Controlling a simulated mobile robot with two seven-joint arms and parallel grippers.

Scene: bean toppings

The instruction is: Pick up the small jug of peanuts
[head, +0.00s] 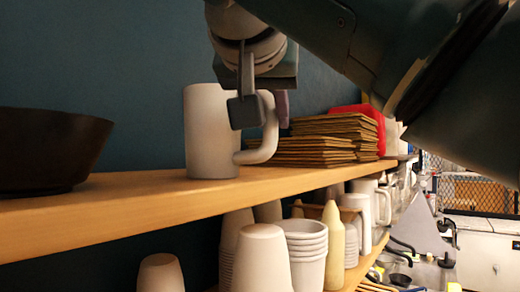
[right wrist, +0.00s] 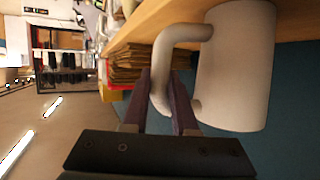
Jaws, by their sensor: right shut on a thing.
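The small jug (head: 209,132) is a plain white jug with a handle on its right side. It stands upright on the wooden shelf, and its contents are hidden from this low angle. My right gripper (head: 262,108) reaches down from above and is at the jug's handle. In the right wrist view the two fingers (right wrist: 165,100) are on either side of the handle (right wrist: 163,75), shut on it, with the jug body (right wrist: 238,65) just beside them. My left gripper is in neither view.
A dark bowl (head: 48,150) sits at the left of the wooden shelf (head: 120,205). Stacked brown cardboard pieces (head: 315,148) and a red item (head: 362,112) are right behind the jug. A lower shelf holds several cups (head: 262,258) and jugs. A blue wall (head: 90,60) is behind.

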